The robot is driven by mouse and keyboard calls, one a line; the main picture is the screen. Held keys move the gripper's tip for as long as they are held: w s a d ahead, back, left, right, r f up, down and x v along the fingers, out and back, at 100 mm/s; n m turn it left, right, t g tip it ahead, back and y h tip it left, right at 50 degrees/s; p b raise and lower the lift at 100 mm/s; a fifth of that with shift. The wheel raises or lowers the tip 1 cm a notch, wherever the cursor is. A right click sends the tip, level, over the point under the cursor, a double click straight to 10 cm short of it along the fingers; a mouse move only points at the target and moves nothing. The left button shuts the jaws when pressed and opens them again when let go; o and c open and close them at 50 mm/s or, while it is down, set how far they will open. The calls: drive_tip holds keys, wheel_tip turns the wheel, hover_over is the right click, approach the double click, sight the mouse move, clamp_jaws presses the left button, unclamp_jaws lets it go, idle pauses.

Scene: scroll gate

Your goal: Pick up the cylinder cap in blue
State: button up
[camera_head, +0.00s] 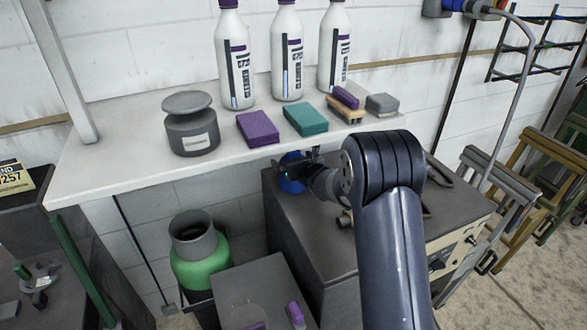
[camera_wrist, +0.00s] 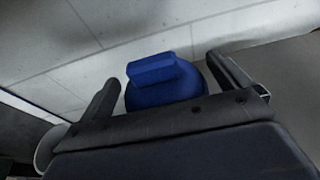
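The blue cylinder cap (camera_wrist: 163,82) shows in the wrist view as a rounded blue body with a raised block-like grip on top. It lies between the two spread fingers of my gripper (camera_wrist: 168,88), with visible room on both sides. Its lower part is hidden behind the gripper's body. In the head view, the blue cap (camera_head: 292,184) is partly hidden behind my gripper (camera_head: 284,170), at the back left of the dark cabinet, below the shelf. I cannot tell whether the fingers touch it.
A white shelf (camera_head: 130,155) overhangs close to my gripper, bearing bottles, a dark pot (camera_head: 191,128), a purple sponge (camera_head: 257,129) and a green sponge (camera_head: 305,119). The dark cabinet (camera_head: 310,225) stands below. A green cylinder (camera_head: 201,268) with a grey collar stands left.

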drive_tip(key=c, duration=0.7)
drive_tip(key=shift+c, duration=0.5)
drive_tip(key=shift+r, duration=0.15)
drive_tip(key=shift+r, duration=0.45)
wheel_tip(320, 180, up, 2)
drive_tip(key=shift+r+b, duration=0.15)
drive_tip(key=shift+b, duration=0.25)
drive_tip(key=s+a+b, duration=1.1)
drive_tip(key=a+b, duration=0.3)
drive_tip(key=b, duration=1)
